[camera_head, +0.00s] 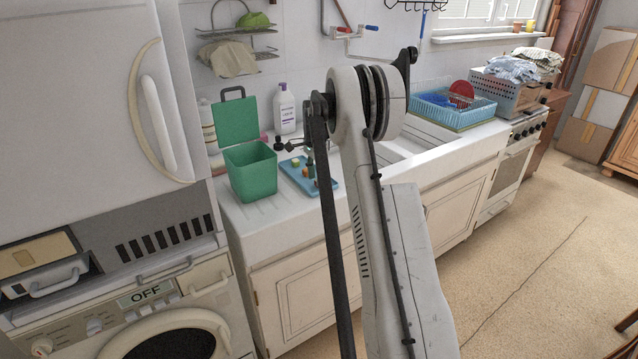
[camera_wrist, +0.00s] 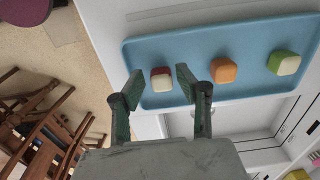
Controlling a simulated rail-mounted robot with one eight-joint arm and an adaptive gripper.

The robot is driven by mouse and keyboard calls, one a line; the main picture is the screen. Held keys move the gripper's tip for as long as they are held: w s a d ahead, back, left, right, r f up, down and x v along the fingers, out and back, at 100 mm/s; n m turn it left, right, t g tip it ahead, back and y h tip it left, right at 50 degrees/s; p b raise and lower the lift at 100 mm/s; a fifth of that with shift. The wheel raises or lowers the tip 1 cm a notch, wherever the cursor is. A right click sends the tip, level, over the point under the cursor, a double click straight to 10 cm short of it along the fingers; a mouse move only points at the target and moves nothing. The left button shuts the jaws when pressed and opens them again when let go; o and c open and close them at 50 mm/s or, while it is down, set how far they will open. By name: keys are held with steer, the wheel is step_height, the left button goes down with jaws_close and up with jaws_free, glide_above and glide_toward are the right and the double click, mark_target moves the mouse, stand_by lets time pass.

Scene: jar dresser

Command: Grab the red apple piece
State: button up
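The red apple piece (camera_wrist: 161,79), a small red and cream block, sits on the blue tray (camera_wrist: 215,52) near its left end in the wrist view. An orange piece (camera_wrist: 224,71) and a green piece (camera_wrist: 284,62) lie in a row to its right. My gripper (camera_wrist: 160,84) is open, and the red piece shows between its two fingertips. I see no contact, and the gap in depth is hard to judge. In the head view my gripper (camera_head: 294,146) is over the tray (camera_head: 326,185); the red piece cannot be made out there.
A green open-lidded bin (camera_head: 251,172) stands left of the tray on the white counter. A white bottle (camera_head: 285,109) stands behind. The sink and a blue dish rack (camera_head: 453,107) are to the right. Wooden chairs (camera_wrist: 40,125) show on the floor in the wrist view.

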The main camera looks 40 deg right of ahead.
steer(key=shift+f, duration=0.95)
steer(key=c, duration=0.6)
steer(key=shift+c, duration=0.3)
steer(key=shift+r, duration=0.15)
